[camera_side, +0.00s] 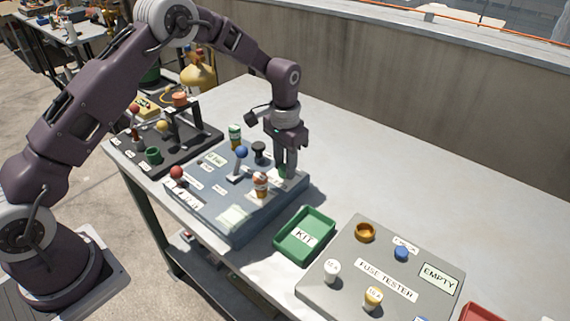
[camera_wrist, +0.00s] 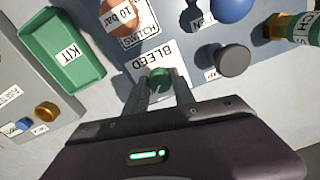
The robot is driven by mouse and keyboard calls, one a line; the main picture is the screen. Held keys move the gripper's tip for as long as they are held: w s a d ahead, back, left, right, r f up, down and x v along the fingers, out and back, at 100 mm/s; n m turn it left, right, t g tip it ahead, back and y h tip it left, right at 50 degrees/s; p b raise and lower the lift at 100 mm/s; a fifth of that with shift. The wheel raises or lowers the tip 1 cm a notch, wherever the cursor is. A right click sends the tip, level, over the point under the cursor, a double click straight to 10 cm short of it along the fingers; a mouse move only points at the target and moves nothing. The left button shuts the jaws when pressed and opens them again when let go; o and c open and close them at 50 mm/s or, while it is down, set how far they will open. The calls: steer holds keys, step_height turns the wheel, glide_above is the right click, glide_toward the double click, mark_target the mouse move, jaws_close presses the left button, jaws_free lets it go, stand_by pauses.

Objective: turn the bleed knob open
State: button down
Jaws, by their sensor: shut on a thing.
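The bleed knob (camera_wrist: 159,79) is a small green knob beside a white BLEED label (camera_wrist: 153,55) in the wrist view. It sits at the far right corner of the blue-grey panel (camera_side: 232,213) in the side view. My gripper (camera_wrist: 160,90) points down over it, with one finger on each side of the knob, and is shut on it. In the side view my gripper (camera_side: 286,174) hides most of the knob. How far the knob is turned cannot be told.
On the panel near my gripper stand a black knob (camera_side: 259,149), a blue-balled lever (camera_side: 241,153) and an orange-and-white part (camera_side: 260,184). A green KIT tray (camera_side: 304,234) and a grey fuse tester (camera_side: 345,265) lie to the right.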

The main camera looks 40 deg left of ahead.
mark_target(284, 167)
stand_by(0.3)
steer(key=c, duration=1.1)
jaws_free()
steer(key=shift+o, duration=0.2)
steer(key=shift+r, duration=0.1)
step_height(284, 167, up, 6)
steer(key=shift+f, duration=0.1)
steer(key=shift+s+r, duration=0.1)
steer(key=shift+r, duration=0.75)
steer(key=s+r+n+t, duration=0.1)
steer(key=s+r+t, duration=0.2)
steer(key=s+r, duration=1.25)
steer(key=s+n+t, duration=0.1)
steer(key=s+t, duration=0.1)
steer(key=s, duration=1.6)
steer(key=shift+s+a+r+t, duration=0.25)
steer(key=shift+a+r+t, duration=0.05)
steer(key=shift+a+r, duration=0.15)
